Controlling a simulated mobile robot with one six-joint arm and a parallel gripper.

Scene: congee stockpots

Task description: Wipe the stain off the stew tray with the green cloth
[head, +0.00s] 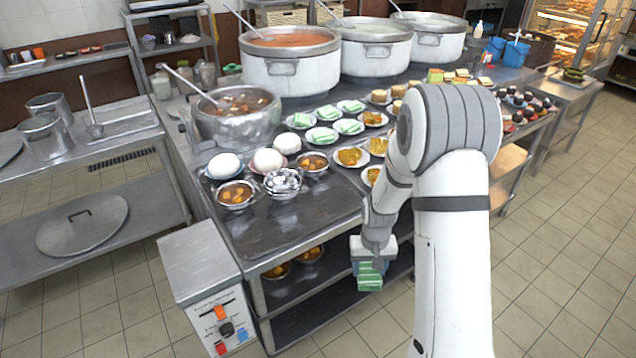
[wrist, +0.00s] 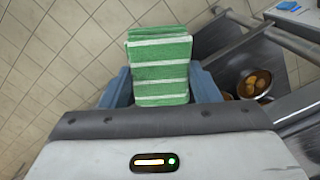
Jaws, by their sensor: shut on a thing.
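My gripper (head: 372,262) is in front of the counter's front edge, out over the lower shelves and floor, in the head view. It is shut on the green cloth (head: 369,283), which hangs below it. In the wrist view the folded green cloth (wrist: 160,70) with white stripes sits between my blue fingers. The dark stew tray (head: 290,230) lies on the near left of the counter, left of my gripper and apart from the cloth. Stew bowls (head: 236,194) and a silver bowl (head: 283,182) stand along its back part. I cannot make out a clear stain on the tray.
White buns (head: 224,166) and plates of food crowd the counter. A control box (head: 205,290) stands at the counter's left end. Bowls (wrist: 254,84) sit on the lower shelf. The tray's front part is bare.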

